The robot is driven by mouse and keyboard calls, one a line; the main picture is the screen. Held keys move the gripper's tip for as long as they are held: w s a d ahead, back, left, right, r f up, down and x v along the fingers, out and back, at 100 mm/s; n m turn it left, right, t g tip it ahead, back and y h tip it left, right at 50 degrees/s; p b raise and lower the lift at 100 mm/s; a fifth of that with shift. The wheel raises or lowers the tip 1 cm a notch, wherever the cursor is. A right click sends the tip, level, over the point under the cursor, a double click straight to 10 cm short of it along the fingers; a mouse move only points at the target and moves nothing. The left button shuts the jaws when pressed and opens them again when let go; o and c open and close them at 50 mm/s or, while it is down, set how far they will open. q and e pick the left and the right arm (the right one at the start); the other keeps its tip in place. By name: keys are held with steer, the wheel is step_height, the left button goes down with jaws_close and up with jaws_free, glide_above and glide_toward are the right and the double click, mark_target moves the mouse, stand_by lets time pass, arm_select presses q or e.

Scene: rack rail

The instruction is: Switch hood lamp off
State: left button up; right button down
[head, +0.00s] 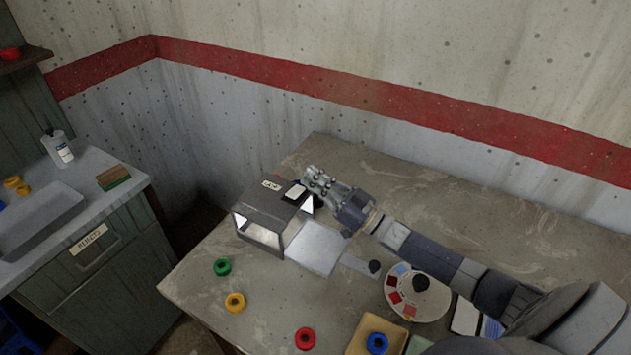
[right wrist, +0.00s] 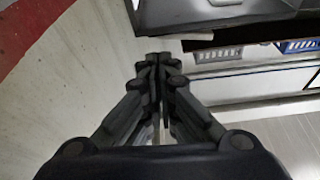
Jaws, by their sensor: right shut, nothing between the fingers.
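The hood (head: 262,208) is a dark grey box with an open, bright front, standing on the worktable. A small label lies on its top. A pale rocker switch (head: 296,192) in a black frame sits on the top at the right edge. My right gripper (head: 309,178) is shut and empty, with its fingertips close beside the switch on its right. I cannot tell whether they touch it. In the right wrist view the shut fingers (right wrist: 160,62) point toward a dark edge at the top. My left gripper is not in view.
Green (head: 222,267), yellow (head: 235,302) and red (head: 305,338) rings lie on the table's front part. A sink counter (head: 120,190) stands at left, past a gap.

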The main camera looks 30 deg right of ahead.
arm_select(q)
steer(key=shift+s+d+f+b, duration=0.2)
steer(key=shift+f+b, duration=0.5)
steer(key=shift+b, duration=0.5)
arm_select(e)
steer(key=r+v, duration=0.2)
steer(key=v, duration=0.7)
steer(key=shift+s+d, duration=0.3)
steer(key=shift+s, duration=0.25)
